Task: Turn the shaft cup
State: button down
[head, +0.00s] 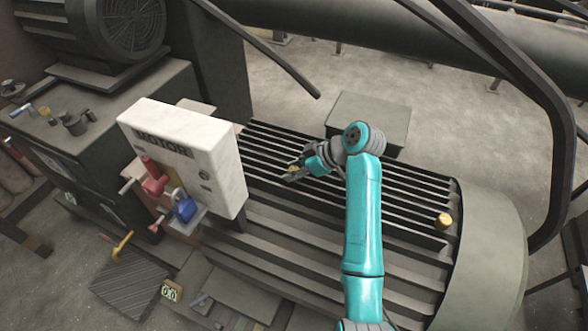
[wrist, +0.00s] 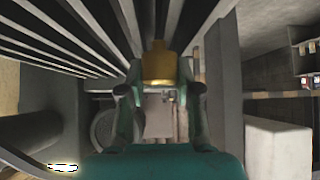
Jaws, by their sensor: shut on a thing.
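A brass-yellow cup (wrist: 158,66) sits between the two fingers of my gripper (wrist: 159,82) in the wrist view. The fingers are shut on its sides. In the head view my gripper (head: 294,174) is low over the ribbed motor housing (head: 330,222), just right of the white MOTOR box. Only a small yellow bit of the held cup (head: 293,169) shows there. The cup's lower end and what it sits on are hidden. A second brass-yellow cup (head: 443,221) stands at the right end of the ribs, apart from my gripper.
A dark slanted bar (head: 265,50) crosses above.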

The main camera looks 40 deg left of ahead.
jog(key=m+t, duration=0.3)
jog(key=m, duration=0.1)
jog(key=shift+s+m+t, duration=0.1)
jog(key=shift+m+t, duration=0.2)
jog(key=m+t, duration=0.2)
jog(key=m, duration=0.1)
jog(key=shift+m+t, duration=0.3)
jog(key=shift+t, duration=0.1)
jog(key=m+t+h, duration=0.2)
jog(key=m, duration=0.2)
jog(key=shift+m+t, duration=0.3)
jog(key=shift+t, duration=0.1)
jog(key=m+t+h, duration=0.1)
jog(key=m+h, duration=0.2)
jog(key=m, duration=0.1)
jog(key=shift+t, duration=0.4)
jog(key=shift+m, duration=0.3)
jog(key=c, duration=0.8)
grip_release()
